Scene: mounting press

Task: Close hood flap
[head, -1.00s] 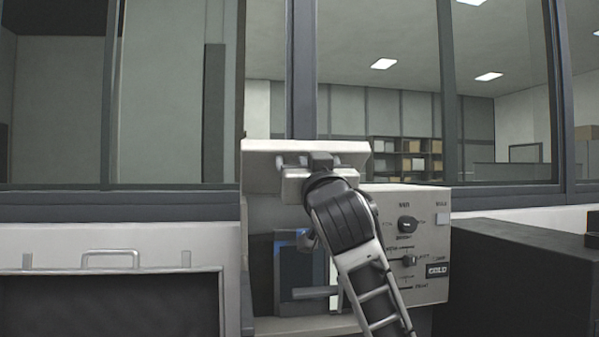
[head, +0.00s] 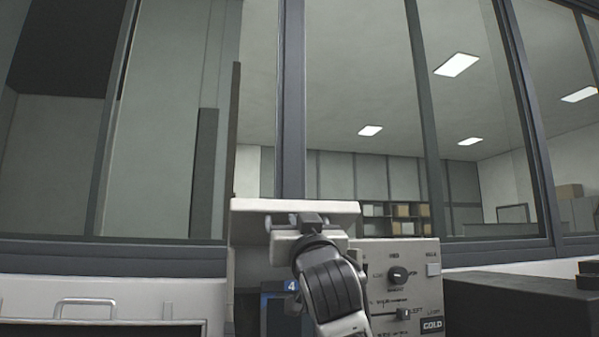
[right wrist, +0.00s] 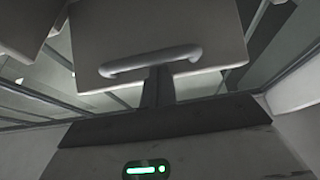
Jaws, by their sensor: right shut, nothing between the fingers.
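The mounting press's hood flap (head: 245,209) is a pale panel standing out at the top of the press. It also shows in the right wrist view (right wrist: 115,30), with a light bar handle (right wrist: 190,52) on its face. My right gripper (head: 308,218) is at the flap's handle, its fingers shut and empty. In the right wrist view the narrow dark fingers (right wrist: 158,82) reach up to the middle of the handle and overlap it; I cannot tell whether they touch. My right arm hides part of the press front. My left gripper is not in view.
The press's control panel (head: 375,270), with knobs and labels, is right of my arm. A dark box-like unit (head: 520,305) stands farther right. A pale-framed cabinet with a handle (head: 85,303) is at lower left. Framed windows (head: 350,130) are behind the press.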

